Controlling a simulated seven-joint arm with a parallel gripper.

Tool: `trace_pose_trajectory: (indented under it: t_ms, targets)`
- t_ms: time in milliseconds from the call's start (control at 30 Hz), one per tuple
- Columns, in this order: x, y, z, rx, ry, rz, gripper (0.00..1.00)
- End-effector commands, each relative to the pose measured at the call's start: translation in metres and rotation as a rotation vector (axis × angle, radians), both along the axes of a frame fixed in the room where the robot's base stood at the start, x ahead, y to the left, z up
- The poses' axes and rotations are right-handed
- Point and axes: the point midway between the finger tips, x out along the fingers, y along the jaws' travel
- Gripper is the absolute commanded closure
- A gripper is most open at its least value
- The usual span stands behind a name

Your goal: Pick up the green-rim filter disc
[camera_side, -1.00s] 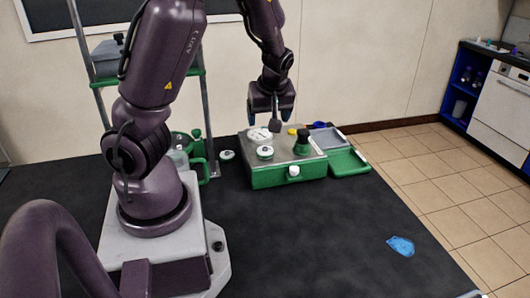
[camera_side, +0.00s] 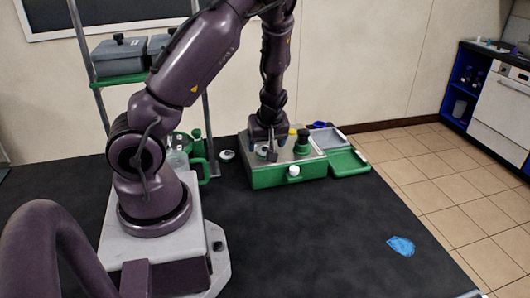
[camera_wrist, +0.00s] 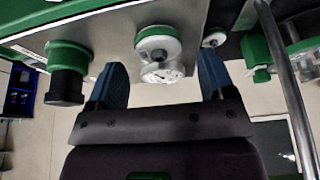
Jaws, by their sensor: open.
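A white disc with a green rim and dark hub (camera_wrist: 158,32) sits on the grey metal top of the green-sided bioreactor station (camera_side: 262,178). In the wrist view it lies between my finger lines, just beyond the fingertips. A white dial-like round with dark marks (camera_wrist: 163,74) shows right beside it, between the fingers. My gripper (camera_wrist: 163,62) is open with two blue fingers and nothing held. In the side view my gripper (camera_side: 267,146) points down, low over the station top, and hides most of the disc and dial.
A green knob with a black top (camera_wrist: 66,72) stands beside one finger; it also shows in the side view (camera_side: 302,142). A yellow cap (camera_side: 293,130) is behind it. A small white round piece (camera_side: 227,155) lies left of the station.

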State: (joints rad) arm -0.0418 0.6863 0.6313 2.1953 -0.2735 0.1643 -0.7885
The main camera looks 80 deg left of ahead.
Motion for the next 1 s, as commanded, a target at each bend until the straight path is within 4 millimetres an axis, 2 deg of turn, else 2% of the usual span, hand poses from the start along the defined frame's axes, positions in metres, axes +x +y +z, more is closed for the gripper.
trace_pose_trajectory:
  t_ms: [33, 167, 433, 633, 1000]
  targets:
    - [-0.001, 0.004, -0.008, -0.001, 0.003, 0.003, 0.24]
    - [0.0, 0.008, -0.019, 0.0, 0.001, 0.001, 0.24]
    - [0.0, 0.009, -0.022, 0.0, 0.0, 0.0, 0.24]
    - [0.0, 0.009, -0.022, 0.0, 0.0, 0.0, 0.7]
    - [0.001, 0.009, -0.02, 0.001, -0.001, 0.0, 0.71]
